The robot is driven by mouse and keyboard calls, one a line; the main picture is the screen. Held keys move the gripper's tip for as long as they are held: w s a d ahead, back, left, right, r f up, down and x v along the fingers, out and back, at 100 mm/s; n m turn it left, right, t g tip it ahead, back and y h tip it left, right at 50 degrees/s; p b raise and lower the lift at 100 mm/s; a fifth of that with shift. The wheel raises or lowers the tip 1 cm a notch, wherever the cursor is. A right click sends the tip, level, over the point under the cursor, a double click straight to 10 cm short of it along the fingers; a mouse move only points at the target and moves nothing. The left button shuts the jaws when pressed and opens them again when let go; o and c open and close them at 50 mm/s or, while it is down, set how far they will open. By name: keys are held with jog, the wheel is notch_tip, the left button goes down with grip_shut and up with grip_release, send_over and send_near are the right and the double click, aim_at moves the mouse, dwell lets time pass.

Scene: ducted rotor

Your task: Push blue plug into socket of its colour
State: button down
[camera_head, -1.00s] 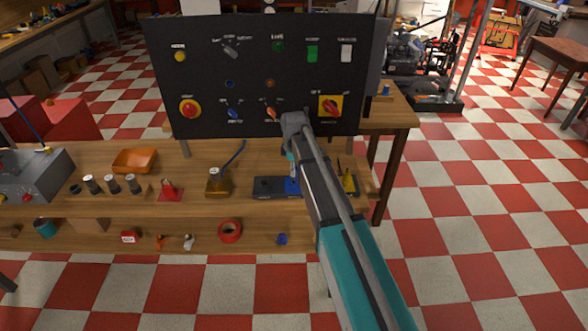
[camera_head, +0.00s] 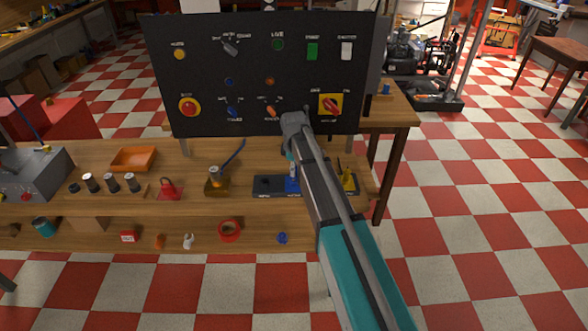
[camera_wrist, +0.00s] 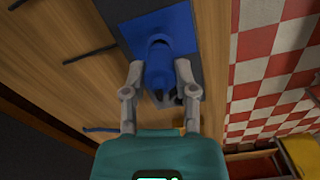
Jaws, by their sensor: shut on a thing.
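My gripper (camera_wrist: 159,78) is shut on a blue plug (camera_wrist: 158,68), with one finger on each side of it in the wrist view. The plug is a round blue body. Below it a blue socket block (camera_wrist: 165,25) sits on a dark strip; plug and block overlap in this view, so I cannot tell how deep the plug sits. In the head view the blue block (camera_head: 291,186) shows on the strip just left of my arm, under the gripper. My arm hides the fingertips there and part of the strip.
The dark strip (camera_head: 265,190) lies on the wooden bench, with a yellow piece (camera_head: 348,180) at its right end. A black control panel (camera_head: 205,60) rises behind.

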jog(key=shift+f+b, duration=0.7)
jog(key=shift+f, duration=0.1)
jog(key=shift+c, duration=1.6)
grip_release()
jog(key=shift+r, duration=0.2)
notch_tip(320, 180, up, 7)
jog(key=p, duration=0.7)
jog(key=shift+r+p, duration=0.15)
jog(key=shift+p, duration=0.2)
jog(key=s+a+r+p, duration=0.2)
jog(key=s, duration=0.4)
jog(key=s+a+r+p, duration=0.3)
jog(key=s, duration=0.3)
jog(key=shift+s+r, duration=0.15)
jog(key=shift+s, duration=0.15)
